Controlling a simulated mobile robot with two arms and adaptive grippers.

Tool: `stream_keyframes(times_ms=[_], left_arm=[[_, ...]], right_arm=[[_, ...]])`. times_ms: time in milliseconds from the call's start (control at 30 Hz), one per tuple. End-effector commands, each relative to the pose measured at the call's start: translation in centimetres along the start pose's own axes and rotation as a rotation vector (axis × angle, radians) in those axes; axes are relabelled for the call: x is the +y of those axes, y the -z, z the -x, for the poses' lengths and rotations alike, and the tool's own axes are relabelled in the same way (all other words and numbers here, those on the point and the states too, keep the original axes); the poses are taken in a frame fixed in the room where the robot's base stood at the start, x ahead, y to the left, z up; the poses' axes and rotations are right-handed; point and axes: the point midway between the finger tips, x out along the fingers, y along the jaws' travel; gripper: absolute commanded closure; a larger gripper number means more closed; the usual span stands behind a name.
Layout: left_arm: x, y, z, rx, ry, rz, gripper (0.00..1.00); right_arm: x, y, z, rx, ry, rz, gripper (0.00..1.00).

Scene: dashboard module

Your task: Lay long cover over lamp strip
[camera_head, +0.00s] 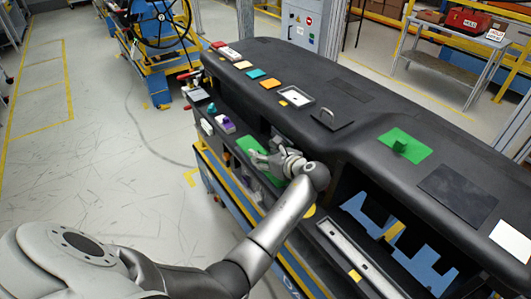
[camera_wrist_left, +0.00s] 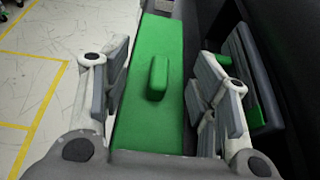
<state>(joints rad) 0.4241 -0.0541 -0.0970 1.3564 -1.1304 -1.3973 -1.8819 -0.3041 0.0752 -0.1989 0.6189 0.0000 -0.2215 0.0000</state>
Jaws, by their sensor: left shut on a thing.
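The long green cover, a flat panel with a raised grip in its middle, fills the centre of the left wrist view (camera_wrist_left: 150,125). It also shows in the head view (camera_head: 248,145) at the dashboard's front ledge. The wrist and fingers hide part of the cover in the head view. A long pale strip (camera_head: 345,247), possibly the lamp strip, lies in the lower front ledge to the right of the gripper. My right gripper is not in view.
The black dashboard (camera_head: 350,145) carries several coloured tiles, and a green plate with a block (camera_head: 404,148) is at its right. An open bay with blue brackets (camera_head: 400,237) is below. Small parts (camera_head: 225,124) sit on the ledge left of the gripper. The left floor is clear.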

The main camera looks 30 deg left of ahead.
Motion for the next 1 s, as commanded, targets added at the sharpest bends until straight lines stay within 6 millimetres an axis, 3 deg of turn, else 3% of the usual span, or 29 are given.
stream_keyframes(times_ms=[1000], left_arm=[[0.0, 0.63, -0.27, -0.001, 0.0, -0.001, 0.7]], right_arm=[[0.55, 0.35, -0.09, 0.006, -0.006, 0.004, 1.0]])
